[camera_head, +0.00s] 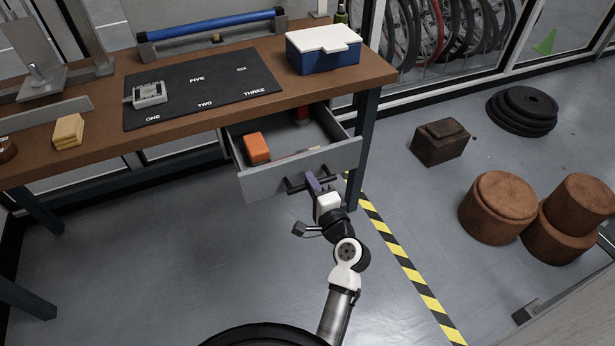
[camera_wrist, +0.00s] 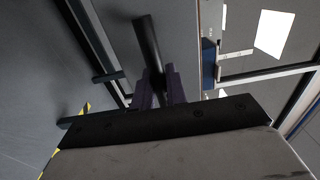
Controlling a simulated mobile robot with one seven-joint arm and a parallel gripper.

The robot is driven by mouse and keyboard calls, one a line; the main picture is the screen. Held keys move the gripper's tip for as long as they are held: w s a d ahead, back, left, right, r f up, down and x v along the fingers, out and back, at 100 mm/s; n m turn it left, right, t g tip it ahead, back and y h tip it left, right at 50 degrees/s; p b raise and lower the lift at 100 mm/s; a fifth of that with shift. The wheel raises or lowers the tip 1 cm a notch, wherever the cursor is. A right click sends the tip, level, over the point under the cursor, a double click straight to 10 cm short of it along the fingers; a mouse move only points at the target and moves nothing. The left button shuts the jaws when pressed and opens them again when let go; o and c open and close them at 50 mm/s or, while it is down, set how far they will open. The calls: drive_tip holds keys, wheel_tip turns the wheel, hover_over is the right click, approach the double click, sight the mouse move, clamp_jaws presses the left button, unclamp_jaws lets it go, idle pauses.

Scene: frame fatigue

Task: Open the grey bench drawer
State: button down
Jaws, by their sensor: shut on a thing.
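The grey bench drawer (camera_head: 302,168) is pulled out from under the right part of the wooden bench, so its inside shows. An orange block (camera_head: 256,148), a red item (camera_head: 302,115) and a thin light item lie in it. A dark bar handle (camera_head: 296,184) runs across its front. My gripper (camera_head: 316,184) is at the handle, its purple fingers shut on it. The wrist view shows the purple fingers (camera_wrist: 159,88) on either side of the dark handle bar (camera_wrist: 149,45). The exact contact is partly hidden.
The bench top (camera_head: 200,112) carries a black mat (camera_head: 205,84), a grey device (camera_head: 150,95), a yellow block (camera_head: 68,131) and a blue box with a white lid (camera_head: 323,50). A bench leg (camera_head: 361,150) stands right of the drawer. Floor before the drawer is clear.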

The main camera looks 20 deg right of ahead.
drive_tip(key=shift+s+d+b, duration=0.1)
drive_tip(key=shift+s+b, duration=0.2)
drive_tip(key=shift+s, duration=2.2)
drive_tip(key=c, duration=1.5)
unclamp_jaws()
drive_tip(key=shift+s, duration=0.1)
